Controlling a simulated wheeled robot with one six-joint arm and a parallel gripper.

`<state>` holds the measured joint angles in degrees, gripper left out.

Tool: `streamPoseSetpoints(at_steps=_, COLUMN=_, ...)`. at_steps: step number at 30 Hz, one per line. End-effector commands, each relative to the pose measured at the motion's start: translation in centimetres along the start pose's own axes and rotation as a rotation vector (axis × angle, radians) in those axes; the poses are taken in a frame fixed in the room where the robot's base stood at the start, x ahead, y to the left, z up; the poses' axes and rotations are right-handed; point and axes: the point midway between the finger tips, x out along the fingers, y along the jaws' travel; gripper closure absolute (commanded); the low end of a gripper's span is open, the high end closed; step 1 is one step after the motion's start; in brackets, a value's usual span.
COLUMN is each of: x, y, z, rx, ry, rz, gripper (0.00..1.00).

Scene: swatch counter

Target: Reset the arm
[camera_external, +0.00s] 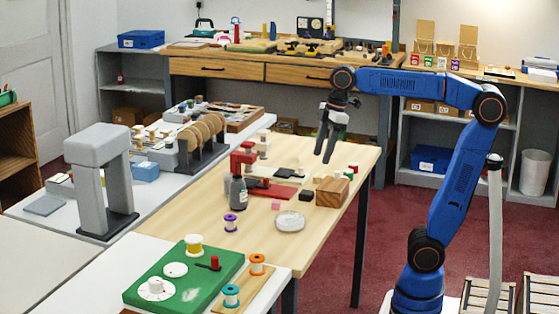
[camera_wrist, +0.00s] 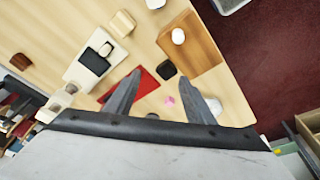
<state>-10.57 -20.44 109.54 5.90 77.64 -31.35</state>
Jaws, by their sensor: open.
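My blue arm (camera_external: 455,185) rises from the lower right and bends over toward the table. My gripper (camera_external: 328,145) hangs from its end, pointing down above the wooden table, apart from everything on it. In the wrist view its two dark fingers (camera_wrist: 168,98) are spread, with no object between them. The table top and a red plate (camera_wrist: 140,88) lie below and beyond the fingers.
The wooden table (camera_external: 165,215) holds a wooden block (camera_external: 332,192), a clear round dish (camera_external: 290,221), a purple spool (camera_external: 231,222) and a red-and-grey device (camera_external: 240,172). A green board (camera_external: 215,284) lies in front. Open air surrounds my gripper.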

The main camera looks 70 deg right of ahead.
Motion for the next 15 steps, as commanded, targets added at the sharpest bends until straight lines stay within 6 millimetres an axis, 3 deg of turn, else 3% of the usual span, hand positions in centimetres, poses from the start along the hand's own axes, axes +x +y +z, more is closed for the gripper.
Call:
streamPoseSetpoints(at_steps=1, x=0.1, y=-0.1, z=2.0, rx=0.052, ry=0.009, rz=0.012, gripper=0.51)
streamPoseSetpoints(at_steps=6, x=0.9, y=-0.7, z=7.6, rx=0.22, ry=0.034, rz=0.046, gripper=0.51)
streamPoseSetpoints(at_steps=15, x=3.8, y=-2.6, z=15.8, rx=0.481, ry=0.078, rz=0.099, gripper=0.51)
